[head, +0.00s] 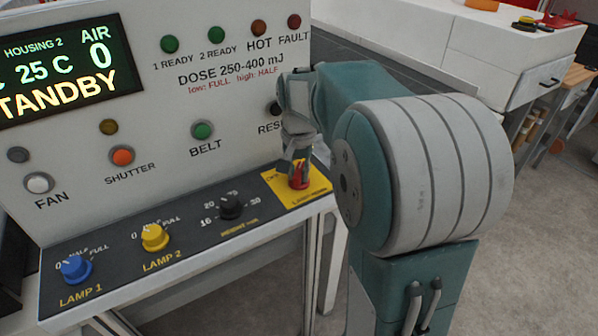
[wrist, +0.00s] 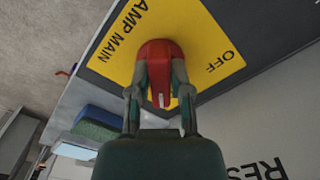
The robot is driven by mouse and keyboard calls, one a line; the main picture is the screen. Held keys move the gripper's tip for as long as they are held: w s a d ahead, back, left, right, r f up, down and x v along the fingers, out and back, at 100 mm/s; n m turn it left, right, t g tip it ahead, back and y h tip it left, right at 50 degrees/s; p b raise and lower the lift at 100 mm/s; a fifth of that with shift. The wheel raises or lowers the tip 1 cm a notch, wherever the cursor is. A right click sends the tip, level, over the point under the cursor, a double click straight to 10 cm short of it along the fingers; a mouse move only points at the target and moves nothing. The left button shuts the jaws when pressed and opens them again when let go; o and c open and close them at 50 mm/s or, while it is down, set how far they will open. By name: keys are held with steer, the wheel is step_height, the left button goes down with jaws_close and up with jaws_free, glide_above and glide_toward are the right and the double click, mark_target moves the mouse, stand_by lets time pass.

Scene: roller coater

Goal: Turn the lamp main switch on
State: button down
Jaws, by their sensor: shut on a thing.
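The lamp main switch is a red rotary handle (head: 299,179) on a yellow plate (head: 283,193) at the right end of the control panel's sloped lower strip. My gripper (head: 295,172) reaches down onto it. In the wrist view, the red handle (wrist: 159,68) sits between the two fingers of my gripper (wrist: 160,95), which are shut on its sides. The yellow plate (wrist: 118,65) there reads "AMP MAIN" and "OFF". A white mark shows on the handle's near end. My fingers hide part of the handle and plate.
A black knob (head: 230,206), yellow Lamp 2 knob (head: 155,237) and blue Lamp 1 knob (head: 76,269) line the strip to the left. The upright face has several buttons and a display (head: 65,65) reading "STANDBY". A white cabinet (head: 450,40) stands behind at the right.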

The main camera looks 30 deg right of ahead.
mark_target(297, 172)
steer(key=shift+s+a+f, duration=0.1)
steer(key=shift+f, duration=0.1)
stand_by(0.3)
steer(key=c, duration=0.6)
jaws_free()
steer(key=shift+o, duration=0.2)
steer(key=shift+r, duration=0.1)
steer(key=shift+r, duration=0.2)
step_height(297, 172, up, 12)
steer(key=shift+f, duration=0.25)
steer(key=shift+a, duration=0.1)
